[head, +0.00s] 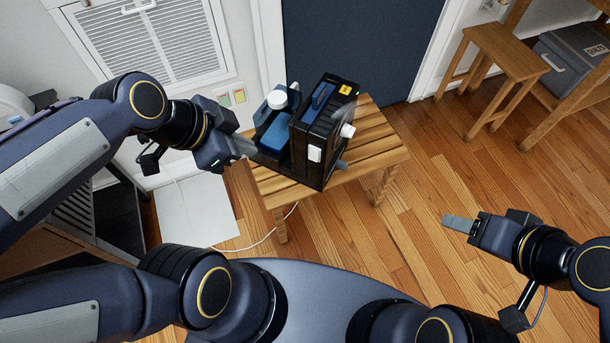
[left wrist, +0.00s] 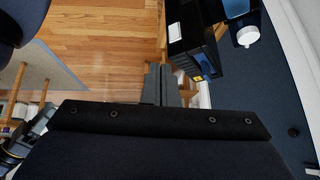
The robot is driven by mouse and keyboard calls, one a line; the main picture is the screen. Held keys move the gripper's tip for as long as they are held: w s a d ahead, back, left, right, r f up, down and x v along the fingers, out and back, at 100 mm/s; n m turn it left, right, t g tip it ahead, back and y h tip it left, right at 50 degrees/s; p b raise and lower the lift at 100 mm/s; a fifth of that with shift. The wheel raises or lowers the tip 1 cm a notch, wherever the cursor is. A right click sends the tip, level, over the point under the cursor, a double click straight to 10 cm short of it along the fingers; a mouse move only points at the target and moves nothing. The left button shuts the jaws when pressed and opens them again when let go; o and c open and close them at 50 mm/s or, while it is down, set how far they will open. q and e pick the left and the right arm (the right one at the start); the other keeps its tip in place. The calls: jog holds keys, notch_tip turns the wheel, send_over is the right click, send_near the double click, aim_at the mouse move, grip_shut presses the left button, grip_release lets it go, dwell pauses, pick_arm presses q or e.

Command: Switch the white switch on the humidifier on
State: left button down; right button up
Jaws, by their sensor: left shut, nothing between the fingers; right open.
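The black humidifier (head: 325,125) stands on a slatted wooden stool in the head view. A white rectangular switch (head: 315,153) is on its near side, with a round white knob (head: 348,131) to the right. I cannot tell the switch's position. My left gripper (head: 246,147) is shut and empty beside the humidifier's left end, near the blue tank (head: 277,134) and left of the switch. In the left wrist view, the shut fingers (left wrist: 160,84) lie below and left of the humidifier (left wrist: 190,35); the switch (left wrist: 173,30) shows there. My right gripper (head: 459,223) is open and empty over the floor.
The wooden stool (head: 385,150) has bare slats to the right of the humidifier. A white cable (head: 268,238) hangs down to the floor at the left. Another wooden stool (head: 505,50) and a grey bin (head: 572,60) are at the upper right. The floor between is clear.

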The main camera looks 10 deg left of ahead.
aim_at(314, 155)
pick_arm(q)
jog(key=w+d+f+m+b, duration=0.2)
jog(key=w+f+m+b, duration=0.3)
jog(key=f+m+b, duration=0.4)
notch_tip(314, 155, down, 3)
jog(key=shift+d+f+g+h, duration=0.1)
jog(key=shift+d+g+h, duration=0.1)
jog(key=shift+g+h, duration=0.15)
pick_arm(e)
notch_tip(314, 155, down, 12)
pick_arm(q)
jog(key=shift+w+d+f+b, duration=0.7)
jog(key=shift+w+d+f, duration=0.2)
jog(key=shift+w+f, duration=0.45)
jog(key=shift+w+d+f+b, duration=0.75)
jog(key=shift+w+d+f, duration=0.3)
jog(key=shift+f, duration=0.45)
jog(key=shift+w+d+f+b, duration=0.7)
jog(key=shift+w+d+f, duration=0.1)
jog(key=shift+w+f, duration=0.6)
pick_arm(e)
jog(key=shift+f, duration=1.95)
pick_arm(q)
jog(key=shift+s+f, duration=0.1)
